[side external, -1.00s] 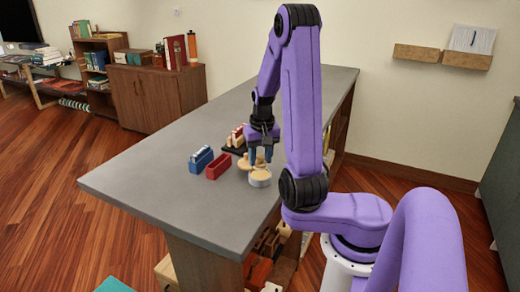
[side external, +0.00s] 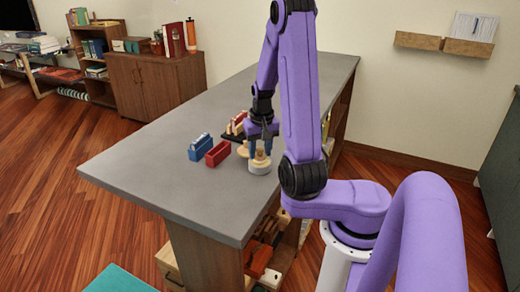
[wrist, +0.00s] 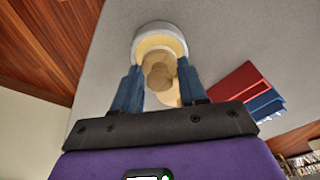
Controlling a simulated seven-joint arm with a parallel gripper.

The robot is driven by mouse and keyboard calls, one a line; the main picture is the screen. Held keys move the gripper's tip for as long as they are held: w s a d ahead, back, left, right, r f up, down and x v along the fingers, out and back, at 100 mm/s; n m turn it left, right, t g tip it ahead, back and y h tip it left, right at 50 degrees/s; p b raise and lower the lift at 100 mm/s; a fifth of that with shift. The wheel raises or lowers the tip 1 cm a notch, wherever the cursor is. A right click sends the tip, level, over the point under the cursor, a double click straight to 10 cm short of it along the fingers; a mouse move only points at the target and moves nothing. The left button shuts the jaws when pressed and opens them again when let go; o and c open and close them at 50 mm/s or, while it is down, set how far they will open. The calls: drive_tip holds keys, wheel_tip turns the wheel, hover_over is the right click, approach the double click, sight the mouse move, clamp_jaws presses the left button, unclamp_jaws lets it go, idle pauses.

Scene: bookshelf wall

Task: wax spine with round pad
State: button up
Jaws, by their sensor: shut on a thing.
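My gripper (side external: 260,149) has blue fingers and is shut on the round tan pad (wrist: 160,76), which has a knob-like grip. The pad is right over a round white tin (side external: 260,170) with pale yellow wax inside (wrist: 152,43). I cannot tell whether the pad touches the wax. In the wrist view the tin (wrist: 160,28) lies just beyond the fingertips, partly covered by the pad. A dark stand with cream and red book spines (side external: 237,124) is behind, partly hidden by my gripper.
A red holder (side external: 218,153) and a blue holder (side external: 200,147) stand left of the tin. A small tan piece (side external: 243,150) lies beside the tin. The grey counter (side external: 150,165) is clear at left; its front edge is close to the tin.

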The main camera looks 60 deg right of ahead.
sight(259, 147)
drive_tip(key=shift+f, duration=0.6)
idle(1.5)
drive_tip(key=shift+r, duration=3.55)
drive_tip(key=shift+w, duration=0.1)
